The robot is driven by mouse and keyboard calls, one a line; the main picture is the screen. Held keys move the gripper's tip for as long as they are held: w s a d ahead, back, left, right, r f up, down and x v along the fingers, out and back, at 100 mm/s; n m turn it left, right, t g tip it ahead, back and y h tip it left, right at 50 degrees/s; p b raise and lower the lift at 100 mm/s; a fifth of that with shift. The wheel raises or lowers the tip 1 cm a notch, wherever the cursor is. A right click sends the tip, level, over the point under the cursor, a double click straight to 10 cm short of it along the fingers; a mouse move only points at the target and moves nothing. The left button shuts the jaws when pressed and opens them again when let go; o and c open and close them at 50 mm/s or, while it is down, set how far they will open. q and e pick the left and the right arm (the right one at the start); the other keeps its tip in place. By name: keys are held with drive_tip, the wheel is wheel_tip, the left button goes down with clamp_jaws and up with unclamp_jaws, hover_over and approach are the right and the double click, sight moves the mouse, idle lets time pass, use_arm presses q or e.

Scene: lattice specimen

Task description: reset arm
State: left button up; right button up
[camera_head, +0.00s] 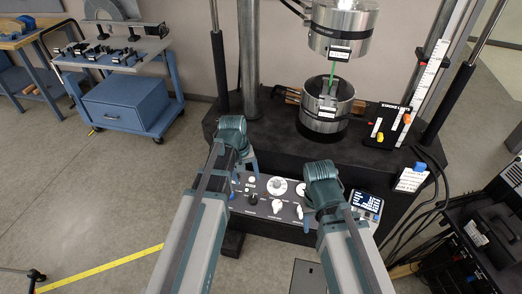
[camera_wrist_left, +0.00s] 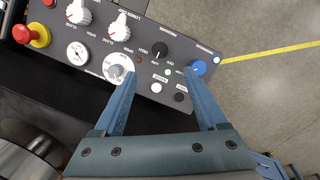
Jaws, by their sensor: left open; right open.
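My left gripper (camera_head: 250,166) hangs over the left part of the control panel (camera_head: 262,205) in the head view. In the left wrist view my left gripper (camera_wrist_left: 160,74) is open, its two blue fingers apart with nothing between them. The panel's knobs, a blue button (camera_wrist_left: 199,67) and a red button on yellow (camera_wrist_left: 27,35) lie below or beyond the fingers. My right gripper (camera_head: 320,190) is above the right part of the panel, left of a small display (camera_head: 366,203). Its fingers are mostly hidden by its own wrist.
The testing machine stands behind the panel, with an upper metal cylinder (camera_head: 343,28), a lower one (camera_head: 327,103) and a thin green piece (camera_head: 332,70) between them. A tool cart (camera_head: 125,100) stands at the left. Cables and dark equipment (camera_head: 482,235) are at the right. Floor at left is open.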

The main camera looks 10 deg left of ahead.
use_arm(q)
drive_tip(key=s+d+m+y, duration=0.2)
drive_tip(key=s+d+m, duration=0.7)
drive_tip(key=s+d, duration=0.3)
drive_tip(key=shift+s+g+y, duration=0.3)
drive_tip(key=shift+s, duration=0.45)
